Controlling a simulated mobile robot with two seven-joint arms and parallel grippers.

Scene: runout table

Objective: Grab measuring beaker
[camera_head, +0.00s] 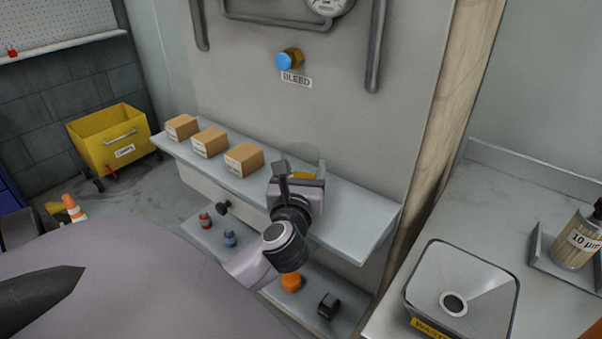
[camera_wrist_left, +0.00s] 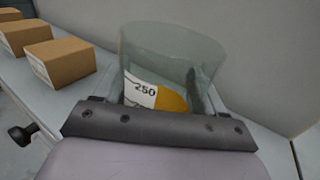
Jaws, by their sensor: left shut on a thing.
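The measuring beaker (camera_wrist_left: 172,48) is clear, with a white label reading 250 and an orange patch. It stands upright on the grey shelf (camera_head: 350,213), near the wall panel. In the head view the beaker (camera_head: 306,156) shows only partly, behind my left gripper (camera_head: 297,172). In the left wrist view, my left gripper (camera_wrist_left: 160,92) is shut on the beaker, with a finger against its right side. The lower part of the beaker is hidden by the gripper body. My right gripper is not in view.
Three cardboard boxes (camera_head: 244,159) stand left of the beaker on the shelf. A lower shelf (camera_head: 258,262) holds small red, blue, orange and black items. A waste funnel (camera_head: 462,285) and a bottle (camera_head: 577,240) are on the counter at right. The shelf's right end is clear.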

